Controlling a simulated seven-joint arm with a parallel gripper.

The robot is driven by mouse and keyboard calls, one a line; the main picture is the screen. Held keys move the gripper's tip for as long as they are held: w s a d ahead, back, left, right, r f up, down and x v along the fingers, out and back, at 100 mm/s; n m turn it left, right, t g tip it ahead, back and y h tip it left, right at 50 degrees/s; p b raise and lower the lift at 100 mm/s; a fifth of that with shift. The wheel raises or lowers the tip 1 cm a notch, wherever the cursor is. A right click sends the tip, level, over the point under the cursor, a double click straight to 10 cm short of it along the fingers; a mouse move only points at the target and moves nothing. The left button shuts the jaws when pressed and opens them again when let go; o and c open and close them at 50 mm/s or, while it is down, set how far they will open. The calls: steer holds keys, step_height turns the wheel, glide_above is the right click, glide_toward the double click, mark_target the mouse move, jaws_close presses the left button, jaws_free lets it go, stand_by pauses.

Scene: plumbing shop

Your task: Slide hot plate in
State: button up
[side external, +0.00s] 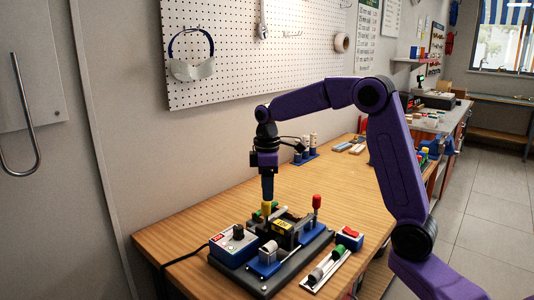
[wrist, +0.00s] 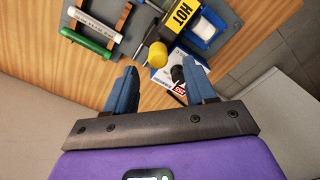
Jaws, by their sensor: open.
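The hot plate is a dark block with a yellow HOT label (side external: 282,226) on the black fixture base at the front of the bench. Its HOT label (wrist: 182,15) also shows at the top of the wrist view. A yellow knob (wrist: 157,55) on a rod sticks out from it toward my gripper; it shows in the side view (side external: 267,207) just under my fingers. My gripper (wrist: 162,78) is open, with its blue fingers on either side of the knob in the picture. In the side view, my gripper (side external: 268,196) points down. I cannot tell whether the fingertips reach around the knob.
A blue-and-white control box (side external: 235,245) with a black knob stands at the left. A blue holder with a pale cylinder (side external: 267,254) sits in front of the plate. A red-tipped lever (side external: 317,203) stands behind it. A tube rack (side external: 327,266) and a red-switch box (side external: 349,238) lie right.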

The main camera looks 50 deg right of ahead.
step_height(320, 180, up, 11)
stand_by(0.3)
steer(key=shift+a, duration=0.1)
stand_by(0.4)
